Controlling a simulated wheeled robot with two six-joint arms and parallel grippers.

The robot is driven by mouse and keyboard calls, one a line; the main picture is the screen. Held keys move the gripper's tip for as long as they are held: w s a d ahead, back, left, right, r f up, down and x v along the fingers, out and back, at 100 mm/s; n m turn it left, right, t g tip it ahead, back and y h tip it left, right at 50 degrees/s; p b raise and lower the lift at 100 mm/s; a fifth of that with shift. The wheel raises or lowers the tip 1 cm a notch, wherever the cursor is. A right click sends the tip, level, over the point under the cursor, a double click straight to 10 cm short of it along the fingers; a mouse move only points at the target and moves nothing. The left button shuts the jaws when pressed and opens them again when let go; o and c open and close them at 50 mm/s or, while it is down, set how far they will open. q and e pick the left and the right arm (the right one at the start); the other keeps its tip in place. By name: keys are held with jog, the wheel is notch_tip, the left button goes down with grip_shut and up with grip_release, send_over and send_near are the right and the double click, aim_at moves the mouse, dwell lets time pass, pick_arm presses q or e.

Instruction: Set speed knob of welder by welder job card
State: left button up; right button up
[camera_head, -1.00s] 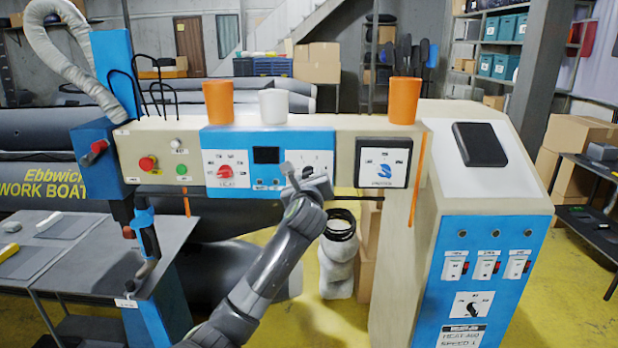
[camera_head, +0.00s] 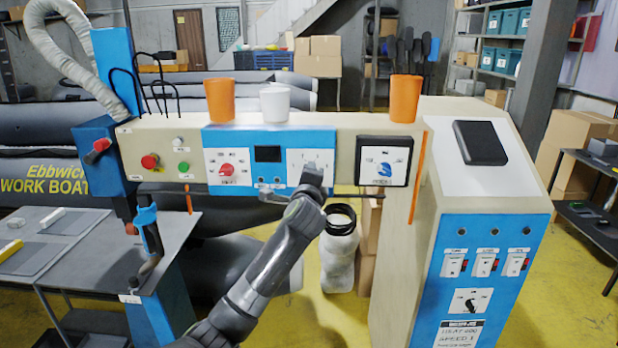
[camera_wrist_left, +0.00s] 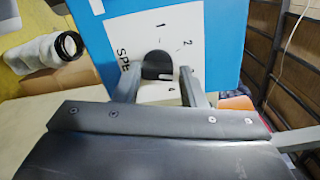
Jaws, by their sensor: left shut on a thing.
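The welder's blue panel (camera_head: 213,142) carries a white speed dial plate (camera_head: 296,157), marked "SPE…" with 1 and 2 in the wrist view. Its black knob (camera_wrist_left: 157,65) stands between the fingers of my left gripper (camera_wrist_left: 157,77), which is shut on it. In the head view my left gripper (camera_head: 311,175) covers most of this dial, and the knob's pointer direction is unclear. The job card (camera_head: 460,334) on the cabinet front at lower right seems to read heat 400 and speed 1, partly cut off. My right gripper is not in view.
A red heat knob (camera_head: 227,170) sits left of the speed dial, and a blue knob (camera_head: 384,169) sits right of it. Orange cups (camera_head: 219,101) and a white cup (camera_head: 275,104) stand on the beam. A grey table (camera_head: 100,255) is at left.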

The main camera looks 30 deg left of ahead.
pick_arm(q)
jog(key=shift+f+n+b, duration=0.2)
jog(key=shift+n+b, duration=1.35)
jog(key=shift+n, duration=2.95)
jog(key=shift+f+n+b, duration=0.15)
jog(key=shift+n+b, duration=1.4)
jog(key=shift+n, duration=2.95)
jog(key=o, duration=1)
jog(key=b+v, duration=0.4)
jog(key=v, duration=1.3)
jog(key=shift+s, duration=0.25)
